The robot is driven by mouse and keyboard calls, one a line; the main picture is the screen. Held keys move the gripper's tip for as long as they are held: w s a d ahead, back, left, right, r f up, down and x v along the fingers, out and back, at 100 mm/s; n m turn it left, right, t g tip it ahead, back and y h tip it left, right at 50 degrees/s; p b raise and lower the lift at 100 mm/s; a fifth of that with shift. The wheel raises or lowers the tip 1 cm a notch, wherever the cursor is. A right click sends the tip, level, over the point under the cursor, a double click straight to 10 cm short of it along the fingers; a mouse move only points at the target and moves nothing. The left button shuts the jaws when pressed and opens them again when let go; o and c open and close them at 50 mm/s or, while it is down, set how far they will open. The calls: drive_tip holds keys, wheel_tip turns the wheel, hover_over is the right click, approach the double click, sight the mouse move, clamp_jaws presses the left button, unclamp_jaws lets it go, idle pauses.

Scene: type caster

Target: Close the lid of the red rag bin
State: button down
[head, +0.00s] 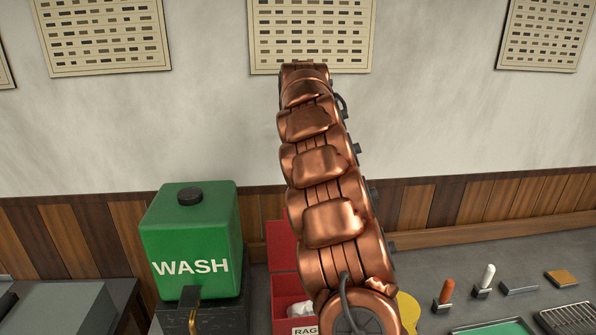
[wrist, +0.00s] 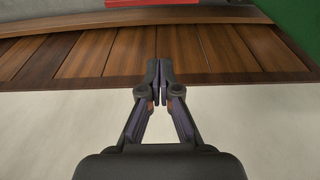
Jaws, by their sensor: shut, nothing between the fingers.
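The red rag bin (head: 283,323) stands on the counter in the head view, partly hidden behind my arm. Its front label shows the letters "RAG". Its red lid (head: 281,246) stands raised at the back, and whitish cloth (head: 285,303) shows in the opening. In the wrist view a red strip (wrist: 145,3), probably part of the bin or lid, shows at the top edge. My gripper (wrist: 159,66) is shut and empty in front of the wall and wood panelling, apart from the red strip. My gripper is hidden in the head view.
A green WASH tank (head: 191,235) stands left of the bin; green also shows in the wrist view (wrist: 302,20). Wood panelling (head: 425,205) runs behind.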

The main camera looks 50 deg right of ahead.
wheel_tip(320, 180, down, 5)
drive_tip(key=s+a+b, duration=0.1)
drive_tip(key=s, duration=0.1)
drive_tip(key=shift+s+a+f+b, duration=0.2)
drive_tip(key=shift+a+b, duration=0.1)
drive_tip(key=shift+a, duration=0.1)
idle(0.3)
drive_tip(key=shift+a, duration=0.25)
